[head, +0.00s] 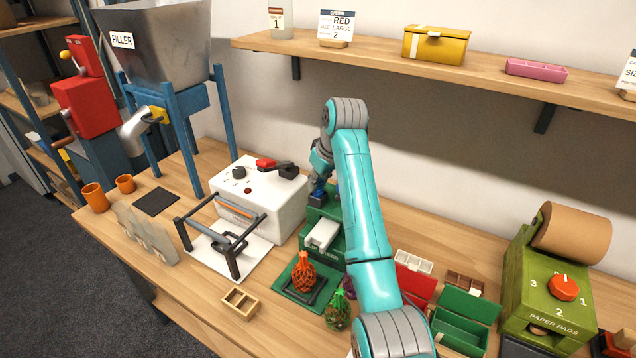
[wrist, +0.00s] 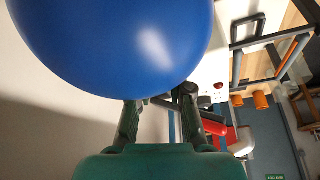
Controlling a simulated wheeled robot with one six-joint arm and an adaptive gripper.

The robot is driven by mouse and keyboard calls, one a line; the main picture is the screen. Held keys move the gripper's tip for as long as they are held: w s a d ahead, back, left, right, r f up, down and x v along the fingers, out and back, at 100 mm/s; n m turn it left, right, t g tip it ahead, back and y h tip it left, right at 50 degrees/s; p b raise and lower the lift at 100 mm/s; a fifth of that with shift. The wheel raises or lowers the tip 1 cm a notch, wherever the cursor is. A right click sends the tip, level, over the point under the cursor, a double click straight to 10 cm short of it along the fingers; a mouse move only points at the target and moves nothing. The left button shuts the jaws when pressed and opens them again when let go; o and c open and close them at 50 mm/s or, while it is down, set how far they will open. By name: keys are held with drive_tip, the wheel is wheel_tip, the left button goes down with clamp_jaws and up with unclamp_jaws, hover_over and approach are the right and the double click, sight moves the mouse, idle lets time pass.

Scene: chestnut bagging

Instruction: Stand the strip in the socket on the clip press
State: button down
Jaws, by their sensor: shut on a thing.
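The green clip press (head: 318,214), with a pale block at its front, stands behind the netted bags. My gripper (head: 318,186) is over its top, partly hidden behind my teal arm. Dark blue shows just under the gripper, at the top of the press. In the wrist view a large, smooth blue rounded surface, apparently part of the strip (wrist: 115,40), covers the tips of my gripper (wrist: 158,112). The fingers are closed in on it. The rest of the strip and the socket are hidden, so I cannot tell whether they touch.
A white machine with a red lever (head: 262,200) stands left of the press. An orange netted bag (head: 303,273) and a green netted bag (head: 338,312) are in front. A green open box (head: 462,330) and the paper pad dispenser (head: 545,285) are at right. A shelf (head: 400,62) runs above.

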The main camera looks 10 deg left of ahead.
drive_tip(key=shift+f, duration=0.25)
drive_tip(key=shift+f, duration=0.15)
drive_tip(key=c, duration=1.1)
unclamp_jaws()
drive_tip(key=shift+o, duration=0.2)
